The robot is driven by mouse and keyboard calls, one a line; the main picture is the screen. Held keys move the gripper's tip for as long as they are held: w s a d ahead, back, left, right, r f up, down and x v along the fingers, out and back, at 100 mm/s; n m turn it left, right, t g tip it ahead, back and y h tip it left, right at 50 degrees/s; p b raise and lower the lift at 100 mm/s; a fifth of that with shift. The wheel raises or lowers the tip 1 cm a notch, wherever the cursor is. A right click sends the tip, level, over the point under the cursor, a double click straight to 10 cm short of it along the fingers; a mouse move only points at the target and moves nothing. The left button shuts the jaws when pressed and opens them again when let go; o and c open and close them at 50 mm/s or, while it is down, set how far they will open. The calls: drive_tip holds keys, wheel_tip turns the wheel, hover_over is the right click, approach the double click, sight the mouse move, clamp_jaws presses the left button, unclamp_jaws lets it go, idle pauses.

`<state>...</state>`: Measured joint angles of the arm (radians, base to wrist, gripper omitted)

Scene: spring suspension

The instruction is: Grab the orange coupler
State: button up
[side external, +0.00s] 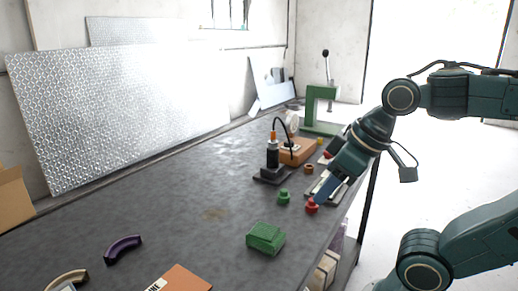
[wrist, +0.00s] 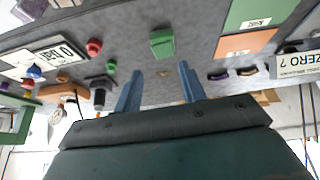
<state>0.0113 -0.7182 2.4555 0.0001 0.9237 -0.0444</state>
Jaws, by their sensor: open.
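A small orange-brown ring-like piece (side external: 308,168), which looks like the orange coupler, sits on the bench by the orange-brown box. It also shows small at the left in the wrist view (wrist: 62,77). My gripper (side external: 322,193) slants down over the bench's right edge, near a red knobbed piece (side external: 312,206). In the wrist view my gripper (wrist: 159,70) has its two blue fingers wide apart with nothing between them. The orange-brown piece lies well left of the fingers there and apart from them.
A green piece (side external: 283,197) and a green block (side external: 265,238) stand nearby. A black device with a cable (side external: 272,158) and an orange-brown box (side external: 297,151) stand behind. A green press (side external: 318,105) is at the far end. The bench's middle left is clear.

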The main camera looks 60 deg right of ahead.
drive_tip(key=w+d+r+n+g, duration=0.1)
drive_tip(key=w+d+r+n, duration=0.35)
drive_tip(key=w+r, duration=0.35)
drive_tip(key=w+d+r+n+g, duration=0.2)
drive_tip(key=w+d+r+n, duration=0.3)
drive_tip(key=w, duration=0.6)
drive_tip(key=n+g, duration=0.3)
drive_tip(key=n, duration=0.5)
hover_over(273, 131)
wheel_tip(273, 131, down, 3)
drive_tip(key=shift+d+r, duration=0.1)
drive_tip(key=shift+r, duration=0.05)
drive_tip(key=shift+f, duration=4.3)
